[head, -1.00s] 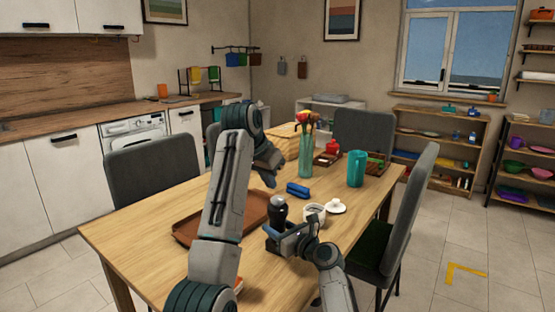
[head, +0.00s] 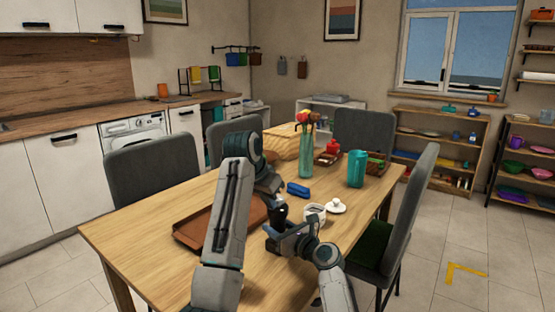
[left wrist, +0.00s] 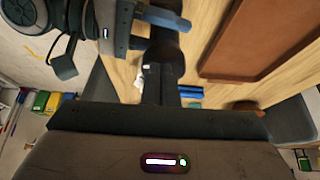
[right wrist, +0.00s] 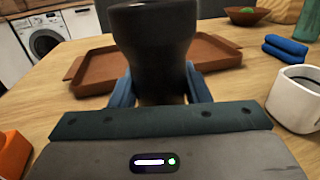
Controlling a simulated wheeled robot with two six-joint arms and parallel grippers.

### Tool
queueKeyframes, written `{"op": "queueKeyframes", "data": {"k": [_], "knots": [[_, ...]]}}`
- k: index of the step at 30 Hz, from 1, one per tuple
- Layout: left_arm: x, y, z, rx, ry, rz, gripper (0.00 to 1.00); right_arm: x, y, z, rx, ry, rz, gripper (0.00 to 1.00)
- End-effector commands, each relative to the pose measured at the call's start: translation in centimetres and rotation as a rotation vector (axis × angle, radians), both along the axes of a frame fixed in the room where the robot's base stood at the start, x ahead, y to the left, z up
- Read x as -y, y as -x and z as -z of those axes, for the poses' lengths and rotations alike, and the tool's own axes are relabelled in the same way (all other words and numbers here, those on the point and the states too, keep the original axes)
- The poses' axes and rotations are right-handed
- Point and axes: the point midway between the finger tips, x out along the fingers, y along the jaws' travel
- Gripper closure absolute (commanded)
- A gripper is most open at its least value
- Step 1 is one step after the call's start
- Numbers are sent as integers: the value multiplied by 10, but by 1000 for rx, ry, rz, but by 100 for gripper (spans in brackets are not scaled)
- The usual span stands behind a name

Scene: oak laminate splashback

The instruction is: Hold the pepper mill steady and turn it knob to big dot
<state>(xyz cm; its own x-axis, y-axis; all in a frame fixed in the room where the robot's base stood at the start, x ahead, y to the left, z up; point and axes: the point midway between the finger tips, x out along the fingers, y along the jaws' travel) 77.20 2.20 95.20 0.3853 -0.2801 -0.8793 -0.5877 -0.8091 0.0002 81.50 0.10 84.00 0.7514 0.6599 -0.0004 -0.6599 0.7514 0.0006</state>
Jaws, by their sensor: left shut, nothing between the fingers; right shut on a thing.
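The black pepper mill (head: 281,214) stands upright on the table. My right gripper (head: 285,238) shows in front of the mill in the head view. My left gripper (head: 268,188) is shut and empty by the upper part of the mill, partly hidden by its own arm. In the left wrist view the mill (left wrist: 163,52) is just ahead. The knob's dots are not readable.
A brown tray (head: 192,228) lies left of the mill. A white cup (head: 316,215), a white lid (head: 337,206) and a blue case (head: 298,190) are close on the right. A flower vase (head: 306,163) and teal pitcher (head: 356,168) stand farther back.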

Motion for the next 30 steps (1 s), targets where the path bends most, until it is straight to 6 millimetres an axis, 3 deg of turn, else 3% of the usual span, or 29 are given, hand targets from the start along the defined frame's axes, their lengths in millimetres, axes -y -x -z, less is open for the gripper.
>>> {"op": "queueKeyframes", "data": {"k": [30], "knots": [[-1, -8, -1, 2, 0, 0, 100, 0, 0, 0, -1, 1, -1, 85]]}}
